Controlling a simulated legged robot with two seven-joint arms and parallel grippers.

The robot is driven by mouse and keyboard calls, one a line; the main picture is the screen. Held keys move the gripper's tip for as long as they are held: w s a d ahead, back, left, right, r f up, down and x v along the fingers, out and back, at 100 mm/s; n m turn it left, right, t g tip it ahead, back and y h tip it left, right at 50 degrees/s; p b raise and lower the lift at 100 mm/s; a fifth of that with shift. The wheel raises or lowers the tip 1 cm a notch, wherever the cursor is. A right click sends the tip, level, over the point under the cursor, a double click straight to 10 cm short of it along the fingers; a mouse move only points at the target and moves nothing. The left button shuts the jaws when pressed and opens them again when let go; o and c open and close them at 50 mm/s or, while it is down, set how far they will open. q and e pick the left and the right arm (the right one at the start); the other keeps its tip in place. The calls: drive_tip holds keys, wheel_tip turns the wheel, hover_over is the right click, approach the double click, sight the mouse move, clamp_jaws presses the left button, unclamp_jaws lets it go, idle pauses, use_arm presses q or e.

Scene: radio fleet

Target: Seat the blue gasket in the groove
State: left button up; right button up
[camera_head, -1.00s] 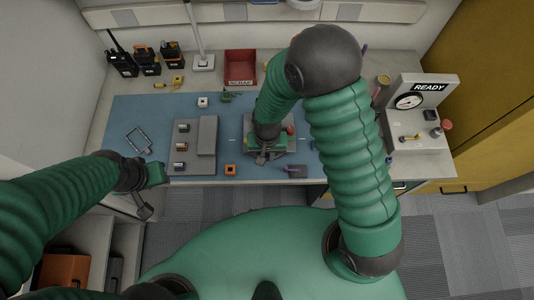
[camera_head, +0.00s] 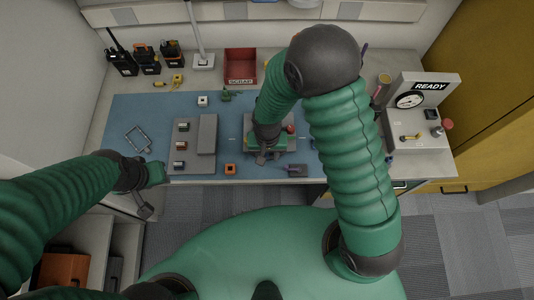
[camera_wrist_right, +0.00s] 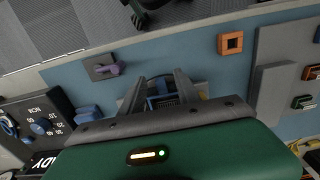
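My right gripper (camera_head: 262,157) points down over a small work station (camera_head: 297,143) at the middle of the blue mat. In the right wrist view, the two fingers of the right gripper (camera_wrist_right: 161,88) stand apart on either side of a blue, frame-like piece (camera_wrist_right: 160,102), which looks like the blue gasket. A dark gridded surface shows inside it. I cannot tell whether the fingers touch it, and the groove is hidden. My left gripper (camera_head: 145,208) hangs empty in front of the table's left front edge, away from the parts; its finger gap is unclear.
A thin rectangular frame (camera_head: 138,139) lies at the mat's left. A grey block rack (camera_head: 207,135) with small parts, an orange square part (camera_head: 230,169) and a purple part (camera_head: 295,170) are nearby. A red scrap bin (camera_head: 240,67) and radios (camera_head: 147,61) stand behind; a READY tester (camera_head: 418,110) is right.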

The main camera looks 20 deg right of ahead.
wheel_tip(320, 180, up, 17)
idle(0.4)
drive_tip(key=shift+f, duration=0.1)
drive_tip(key=s+d+f+n+t, duration=0.2)
drive_tip(key=s+d+n, duration=0.1)
drive_tip(key=d, duration=0.5)
drive_tip(key=shift+s+t, duration=0.3)
drive_tip(key=shift+s, duration=0.35)
drive_tip(key=shift+s, duration=0.1)
drive_tip(key=shift+d, duration=0.2)
drive_tip(key=shift+c, duration=0.5)
